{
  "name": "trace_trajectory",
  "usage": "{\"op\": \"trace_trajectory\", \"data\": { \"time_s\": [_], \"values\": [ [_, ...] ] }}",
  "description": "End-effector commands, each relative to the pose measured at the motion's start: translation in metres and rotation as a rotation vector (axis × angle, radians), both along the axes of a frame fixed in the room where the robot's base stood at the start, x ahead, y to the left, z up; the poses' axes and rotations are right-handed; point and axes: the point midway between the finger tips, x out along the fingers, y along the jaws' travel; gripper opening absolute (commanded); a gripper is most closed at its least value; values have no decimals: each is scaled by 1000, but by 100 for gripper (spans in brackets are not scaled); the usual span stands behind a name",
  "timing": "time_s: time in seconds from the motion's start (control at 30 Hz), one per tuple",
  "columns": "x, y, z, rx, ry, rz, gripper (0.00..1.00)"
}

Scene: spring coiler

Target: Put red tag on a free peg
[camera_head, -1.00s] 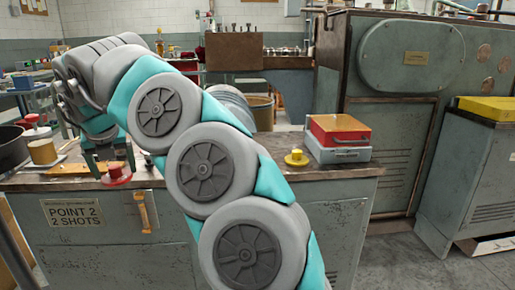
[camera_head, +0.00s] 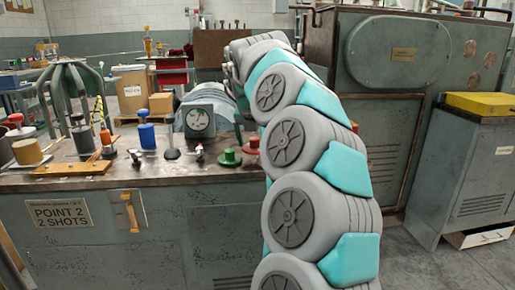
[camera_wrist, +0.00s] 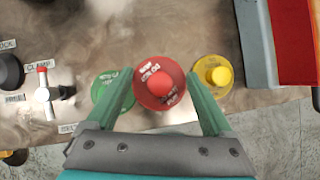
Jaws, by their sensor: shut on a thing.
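The red tag (camera_wrist: 147,94), a round disc with a raised knob and white lettering, is between the two green fingers of my gripper (camera_wrist: 160,80) in the wrist view. The fingers hold it at its sides. In the head view the red tag (camera_head: 250,146) shows at the edge of my arm, which hides most of my gripper. A green tag (camera_head: 229,158) lies on the bench to its left; it also shows in the wrist view (camera_wrist: 104,88). A yellow tag (camera_wrist: 204,64) lies to the right in the wrist view. I cannot make out a free peg for certain.
A labelled bench (camera_head: 200,182) carries a dial housing (camera_head: 200,121), a blue-topped piece (camera_head: 147,135), a wooden block (camera_head: 72,168) and small levers (camera_head: 196,153). A red and grey box (camera_wrist: 258,45) stands right of the yellow tag. A large green machine (camera_head: 400,110) stands behind.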

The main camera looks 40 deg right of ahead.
Motion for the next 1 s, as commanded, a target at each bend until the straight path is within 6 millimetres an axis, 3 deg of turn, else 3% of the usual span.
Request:
{"op": "trace_trajectory", "data": {
  "time_s": [0.13, 0.43, 0.47, 0.5, 0.6, 0.87, 1.0],
  "values": [
    [-6, -6, -16, 6, 6, -14, 31],
    [-7, -7, -17, 6, 1, -17, 31],
    [-7, -7, -17, 6, 1, -17, 87],
    [-7, -7, -17, 6, 1, -17, 92],
    [-7, -7, -17, 6, 1, -16, 100],
    [-7, -5, -16, 6, 1, -15, 100],
    [-11, 0, -4, 4, -1, -13, 100]
  ]
}}
